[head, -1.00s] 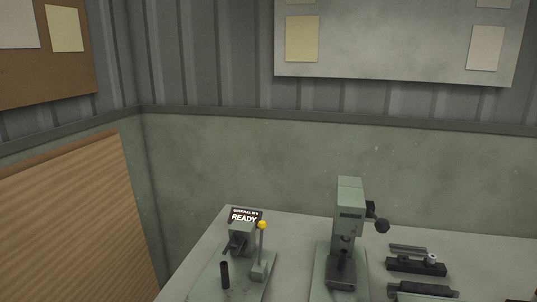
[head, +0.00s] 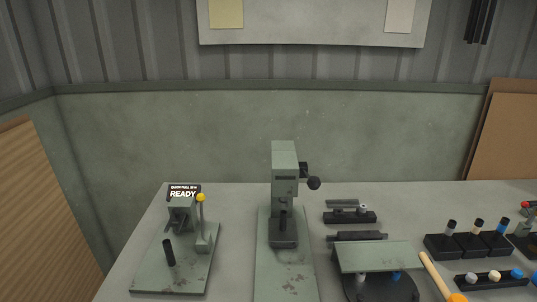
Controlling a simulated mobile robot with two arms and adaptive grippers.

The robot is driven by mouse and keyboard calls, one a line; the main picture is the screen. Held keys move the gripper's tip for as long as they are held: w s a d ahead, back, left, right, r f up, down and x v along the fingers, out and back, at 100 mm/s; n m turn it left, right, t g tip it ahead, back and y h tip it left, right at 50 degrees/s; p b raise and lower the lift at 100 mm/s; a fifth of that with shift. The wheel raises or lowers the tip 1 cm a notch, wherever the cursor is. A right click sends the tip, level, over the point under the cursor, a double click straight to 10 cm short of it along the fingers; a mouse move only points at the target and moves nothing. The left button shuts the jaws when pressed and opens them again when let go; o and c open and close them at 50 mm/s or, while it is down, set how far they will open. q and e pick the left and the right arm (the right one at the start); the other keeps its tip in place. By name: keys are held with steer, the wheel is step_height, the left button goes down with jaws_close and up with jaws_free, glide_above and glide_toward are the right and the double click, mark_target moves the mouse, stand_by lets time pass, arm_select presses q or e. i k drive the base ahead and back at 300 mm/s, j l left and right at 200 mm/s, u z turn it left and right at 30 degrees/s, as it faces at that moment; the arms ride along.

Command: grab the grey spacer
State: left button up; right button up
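I cannot pick out the grey spacer for certain. A small pale grey round piece (head: 363,207) sits on a black block (head: 345,217) right of the press, too small to tell what it is. Under a green raised plate (head: 378,256), a grey piece (head: 359,278) and a blue piece (head: 396,276) show on a dark round base, partly hidden by the plate. Neither of my grippers is in view.
A green press (head: 285,175) stands mid-bench. A green fixture (head: 168,272) with a yellow-knobbed lever (head: 200,198) and a READY display (head: 183,192) stands left. Black holders (head: 440,247) with capped pieces and a wooden-handled tool (head: 437,272) are at right.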

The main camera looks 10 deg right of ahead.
mark_target(364, 207)
steer(key=z, duration=1.3)
